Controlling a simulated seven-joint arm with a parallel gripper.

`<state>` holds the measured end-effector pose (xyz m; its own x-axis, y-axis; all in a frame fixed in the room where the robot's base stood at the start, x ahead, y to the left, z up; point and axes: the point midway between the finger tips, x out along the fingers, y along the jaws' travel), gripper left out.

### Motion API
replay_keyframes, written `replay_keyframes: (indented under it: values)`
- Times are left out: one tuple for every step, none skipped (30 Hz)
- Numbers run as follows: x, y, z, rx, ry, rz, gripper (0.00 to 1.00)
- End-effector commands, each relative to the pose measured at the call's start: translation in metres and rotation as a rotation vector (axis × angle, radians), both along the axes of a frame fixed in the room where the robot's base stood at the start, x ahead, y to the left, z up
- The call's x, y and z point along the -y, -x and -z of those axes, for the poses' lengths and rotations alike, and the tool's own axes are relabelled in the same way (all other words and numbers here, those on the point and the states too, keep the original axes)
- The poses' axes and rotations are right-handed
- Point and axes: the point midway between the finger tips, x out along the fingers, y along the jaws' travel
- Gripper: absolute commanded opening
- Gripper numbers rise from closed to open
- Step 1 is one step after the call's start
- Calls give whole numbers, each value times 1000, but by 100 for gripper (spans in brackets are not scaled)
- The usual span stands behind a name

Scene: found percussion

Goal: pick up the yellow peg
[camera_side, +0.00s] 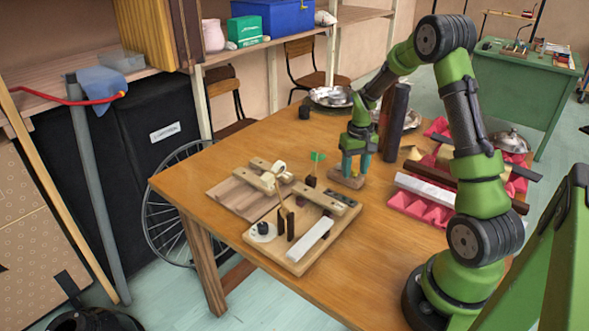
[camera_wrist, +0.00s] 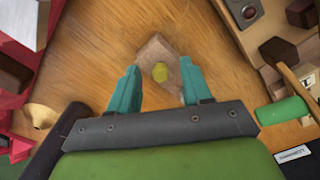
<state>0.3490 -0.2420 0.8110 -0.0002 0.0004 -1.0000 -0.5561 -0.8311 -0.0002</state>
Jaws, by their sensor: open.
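The yellow peg (camera_wrist: 160,72) shows end-on as a small round yellow top in the wrist view. It appears to stand in or on a light wooden block (camera_wrist: 153,52) on the table. The block also shows in the side view (camera_side: 345,180), below my gripper; I cannot make out the peg there. My gripper (camera_wrist: 158,68) has two teal fingers, spread apart with nothing held between them. In the wrist view the peg lies in the gap between the fingers. In the side view my gripper (camera_side: 356,165) points down, close above the block.
A wooden board with several fixtures (camera_side: 277,263) lies to the left, with a green flag-like piece (camera_side: 317,157) close by. Dark upright cylinders (camera_side: 394,122) stand behind my gripper. Pink foam (camera_side: 420,206) with bars lies to the right. The front table area (camera_side: 365,235) is clear.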

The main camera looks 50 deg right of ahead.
Motion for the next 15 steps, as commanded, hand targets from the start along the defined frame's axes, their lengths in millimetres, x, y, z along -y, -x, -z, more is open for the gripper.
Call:
replay_keyframes:
  values:
    - [0, 0, 0, 0, 0, 0, 48]
    - [0, 0, 0, 0, 0, 0, 48]
    - [0, 0, 0, 0, 0, 0, 48]
    - [0, 0, 0, 0, 0, 0, 48]
    - [0, 0, 0, 0, 0, 0, 45]
    - [0, 0, 0, 0, 0, 0, 39]
    - [0, 0, 0, 0, 0, 0, 35]
    - [0, 0, 0, 0, 0, 0, 30]
    - [0, 0, -1, 0, 0, 0, 24]
    - [0, 0, -1, 1, 1, -1, 19]
    - [0, 0, -1, 1, 1, -1, 15]
    - [0, 0, -1, 1, 1, -1, 9]
    - [0, 0, -1, 1, 1, -1, 4]
    - [0, 0, -1, 1, 1, -1, 0]
    - [0, 0, -1, 1, 1, -1, 0]
